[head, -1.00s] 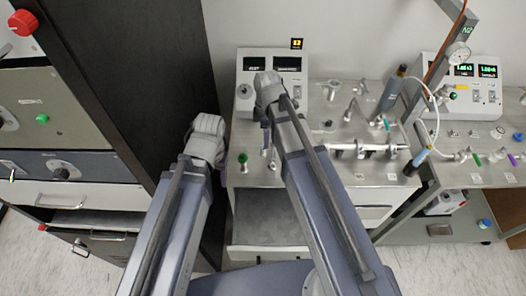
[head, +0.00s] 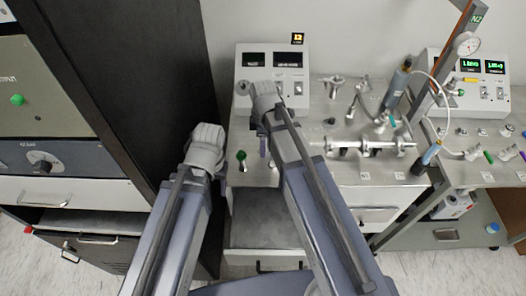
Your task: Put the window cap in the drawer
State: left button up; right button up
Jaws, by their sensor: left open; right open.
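I cannot pick out the window cap with certainty; several small metal fittings (head: 334,87) lie on the bench, and my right arm hides part of the top. A drawer (head: 265,262) under the bench's left part is pulled out, and its visible floor looks empty; my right arm covers its right side. My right gripper (head: 264,125) is over the bench's left part, in front of the display box, open, with its fingertips mostly hidden by the arm. My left gripper (head: 207,150) is left of the bench, beside the black cabinet, open, with nothing visible in it.
A display box (head: 271,78) stands at the bench's back. A green knob (head: 241,156) is near its left edge, and a metal manifold (head: 368,145) crosses its right part. A tall black cabinet (head: 150,80) stands at left. A gauge post (head: 455,55) rises at right.

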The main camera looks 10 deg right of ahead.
grip_shut()
dwell(0.4)
jog(key=shift+r, duration=0.1)
